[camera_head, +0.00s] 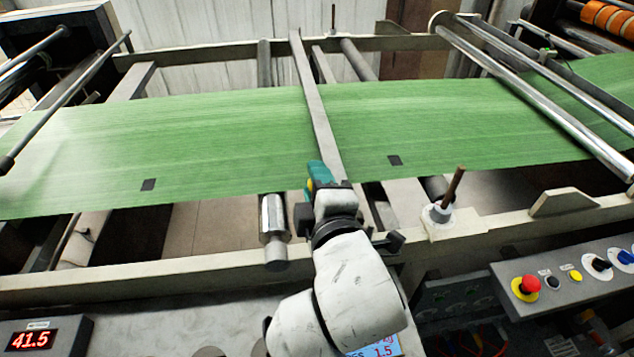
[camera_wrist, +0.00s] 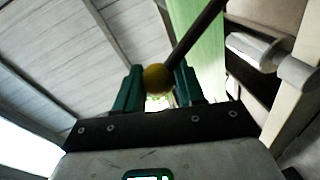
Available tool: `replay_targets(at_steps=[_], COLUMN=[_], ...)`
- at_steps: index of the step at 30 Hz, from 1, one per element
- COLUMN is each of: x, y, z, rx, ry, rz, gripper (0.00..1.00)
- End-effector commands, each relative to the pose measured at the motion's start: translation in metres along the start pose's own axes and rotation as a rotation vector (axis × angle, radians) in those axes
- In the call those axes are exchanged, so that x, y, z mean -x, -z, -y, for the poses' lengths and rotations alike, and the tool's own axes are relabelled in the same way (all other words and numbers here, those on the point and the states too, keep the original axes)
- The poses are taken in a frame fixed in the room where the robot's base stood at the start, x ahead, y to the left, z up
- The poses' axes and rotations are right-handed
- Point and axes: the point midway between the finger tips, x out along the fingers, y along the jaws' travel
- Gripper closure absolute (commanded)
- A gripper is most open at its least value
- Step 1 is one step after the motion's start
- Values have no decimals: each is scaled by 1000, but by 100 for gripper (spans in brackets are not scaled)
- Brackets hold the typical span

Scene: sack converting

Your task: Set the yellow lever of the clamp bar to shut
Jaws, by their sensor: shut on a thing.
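The yellow knob (camera_wrist: 158,77) of the lever sits between the two teal fingers of my gripper (camera_wrist: 160,92) in the wrist view. My gripper is shut on it. The lever's dark rod (camera_wrist: 200,33) runs from the knob to the upper right. In the head view my gripper (camera_head: 318,174) is at the near edge of the green web, beside the near end of the grey clamp bar (camera_head: 315,95), which lies across the web. Only a bit of yellow shows there; the rest of the lever is hidden by my gripper and wrist.
The green web (camera_head: 220,125) runs left to right with two dark patches along its near edge. A metal roller end (camera_head: 273,215) is left of my wrist. A brown upright rod (camera_head: 453,187) stands to the right. A control panel with a red button (camera_head: 529,284) is at lower right.

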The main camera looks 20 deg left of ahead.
Motion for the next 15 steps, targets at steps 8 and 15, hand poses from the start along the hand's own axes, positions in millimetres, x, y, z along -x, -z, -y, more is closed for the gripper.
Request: replay_targets(at_steps=[8,15], x=[0,1], y=[-2,-1], z=[-2,-1], rx=[1,-1], ry=[-4,-2], rz=[4,2], gripper=[39,39])
